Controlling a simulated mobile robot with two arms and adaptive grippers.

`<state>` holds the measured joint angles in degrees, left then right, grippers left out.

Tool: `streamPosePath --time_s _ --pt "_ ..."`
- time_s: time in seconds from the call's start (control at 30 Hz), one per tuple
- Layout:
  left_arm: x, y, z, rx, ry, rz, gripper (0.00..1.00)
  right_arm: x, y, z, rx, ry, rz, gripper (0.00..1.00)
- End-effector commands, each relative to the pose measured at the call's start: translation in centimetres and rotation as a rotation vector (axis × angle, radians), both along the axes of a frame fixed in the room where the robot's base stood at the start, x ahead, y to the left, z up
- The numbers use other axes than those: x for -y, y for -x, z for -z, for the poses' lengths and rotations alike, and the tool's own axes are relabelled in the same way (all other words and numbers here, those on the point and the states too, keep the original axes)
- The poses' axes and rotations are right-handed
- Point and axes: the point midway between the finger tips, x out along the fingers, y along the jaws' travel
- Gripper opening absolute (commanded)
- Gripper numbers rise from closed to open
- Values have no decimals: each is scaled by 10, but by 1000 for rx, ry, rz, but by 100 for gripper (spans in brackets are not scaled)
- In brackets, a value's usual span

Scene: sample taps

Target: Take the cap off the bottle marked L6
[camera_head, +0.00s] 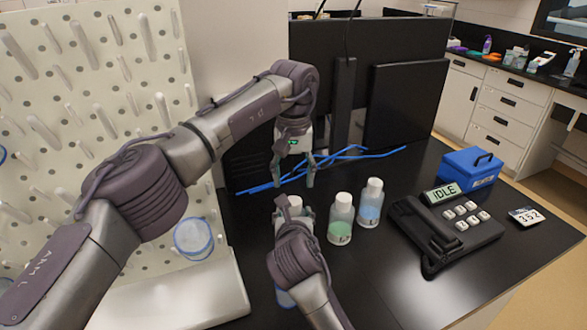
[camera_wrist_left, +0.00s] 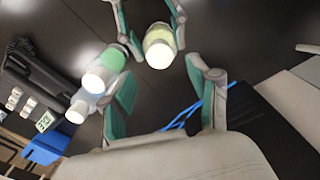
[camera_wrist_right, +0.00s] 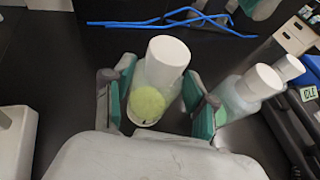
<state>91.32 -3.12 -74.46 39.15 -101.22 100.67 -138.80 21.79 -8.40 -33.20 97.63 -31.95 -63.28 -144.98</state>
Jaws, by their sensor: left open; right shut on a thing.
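Three white-capped bottles stand on the dark counter, their markings too small to read, so I cannot tell which is L6. My right gripper (camera_head: 295,215) is shut around the body of the leftmost bottle (camera_wrist_right: 154,78), which has yellow-green in it; its white cap (camera_wrist_right: 168,49) is clear of the fingers. My left gripper (camera_head: 296,180) is open and empty, just above that cap. In the left wrist view the cap (camera_wrist_left: 159,53) lies beyond the open left fingers. A green bottle (camera_head: 340,227) and a blue bottle (camera_head: 370,205) stand to the right, apart from both grippers.
A black device with keys and an IDLE display (camera_head: 444,193) sits right of the bottles. Beyond it are a blue box (camera_head: 470,168) and a 352 card (camera_head: 525,216). Blue rods (camera_head: 340,156) lie behind. A pegboard (camera_head: 90,120) and a blue-rimmed beaker (camera_head: 193,238) are left.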

Motion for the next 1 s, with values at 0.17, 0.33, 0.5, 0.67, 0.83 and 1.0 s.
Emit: streamPosePath --time_s 0.17,0.33,0.5,0.67,0.83,1.0 --pt "0 1 30 -3 0 -2 61 0 0 1 -1 0 0 0" --pt "0 1 51 -3 0 -3 61 0 0 0 -1 0 0 0" --pt "0 1 59 -1 0 -3 61 0 0 0 -1 0 0 0" --pt "0 1 60 -1 0 -3 61 0 0 0 -1 0 0 0" --pt "0 1 60 -1 0 -3 47 0 0 0 -1 0 0 0" --pt "0 0 60 -1 0 -4 19 0 0 0 -1 0 0 0"
